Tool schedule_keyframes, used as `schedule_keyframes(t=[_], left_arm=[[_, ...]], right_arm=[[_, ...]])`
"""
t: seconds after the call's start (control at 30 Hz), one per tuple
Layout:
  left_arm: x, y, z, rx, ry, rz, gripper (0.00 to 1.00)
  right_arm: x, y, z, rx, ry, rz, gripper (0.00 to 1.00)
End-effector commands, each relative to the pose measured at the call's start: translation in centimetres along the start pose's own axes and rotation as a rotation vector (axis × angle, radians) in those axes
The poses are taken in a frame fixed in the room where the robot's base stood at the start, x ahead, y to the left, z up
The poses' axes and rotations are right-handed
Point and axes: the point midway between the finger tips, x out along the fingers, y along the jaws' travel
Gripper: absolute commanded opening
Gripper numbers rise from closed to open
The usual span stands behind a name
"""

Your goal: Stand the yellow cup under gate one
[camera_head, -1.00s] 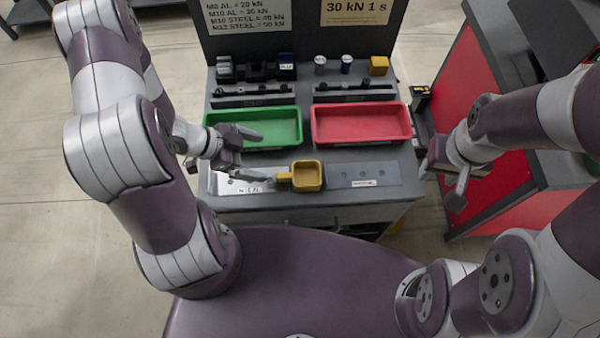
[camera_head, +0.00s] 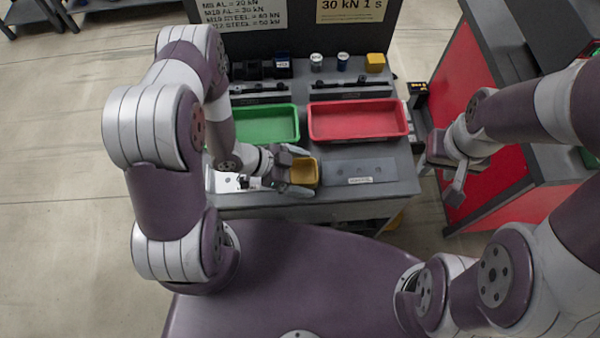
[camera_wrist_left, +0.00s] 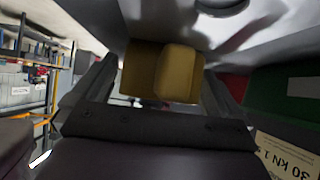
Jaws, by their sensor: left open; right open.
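The yellow cup (camera_head: 304,172) stands on the front of the grey workbench, left of the grey plate at the front right. My left gripper (camera_head: 296,172) is open, with its fingers on either side of the cup's left part. The cup's handle is hidden by the gripper in the head view. In the left wrist view the yellow cup (camera_wrist_left: 178,73) shows between the two dark fingers; I cannot tell whether they touch it. My right gripper (camera_head: 446,172) is open and empty, off the bench's right edge. I cannot make out which part is gate one.
A green tray (camera_head: 268,141) and a red tray (camera_head: 358,136) lie behind the cup. Dark rails (camera_head: 350,91), small cylinders (camera_head: 342,62) and a yellow block (camera_head: 375,62) stand further back. The grey plate (camera_head: 358,171) to the right is clear.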

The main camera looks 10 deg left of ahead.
Motion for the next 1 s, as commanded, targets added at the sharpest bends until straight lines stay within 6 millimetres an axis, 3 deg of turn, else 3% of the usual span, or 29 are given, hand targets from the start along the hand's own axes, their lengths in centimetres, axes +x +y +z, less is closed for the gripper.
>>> schedule_keyframes(t=[0.03, 0.07, 0.2, 0.3, 0.67, 0.8, 1.0], left_arm=[[0.0, 0.0, 0.0, 0.0, 0.0, 0.0, 1.0], [0.0, 0.0, 0.0, 0.0, 0.0, 0.0, 0.94], [0.0, 0.0, 0.0, 0.0, 0.0, 0.0, 0.48], [-0.1, 0.0, 0.0, 0.001, 0.0, 0.0, 0.36], [-1.0, -0.1, -1.3, 0.003, 0.0, -0.002, 0.36], [-2.7, -0.1, -3.5, 0.005, 0.001, -0.002, 0.36], [-0.7, -2.0, -8.0, 0.01, 0.001, 0.001, 0.36]], right_arm=[[0.0, 0.0, 0.0, 0.0, 0.0, 0.0, 0.43], [0.0, 0.0, 0.0, 0.0, 0.0, 0.0, 0.43], [0.0, 0.0, 0.0, 0.0, 0.0, 0.0, 0.43], [0.0, 0.0, 0.0, 0.0, 0.0, 0.0, 0.43], [0.0, 0.0, 0.0, 0.0, 0.0, 0.0, 0.43], [-0.1, 0.0, 0.0, 0.0, 0.0, 0.0, 0.43], [0.5, 0.0, 0.1, 0.0, 0.0, 0.0, 0.43]])
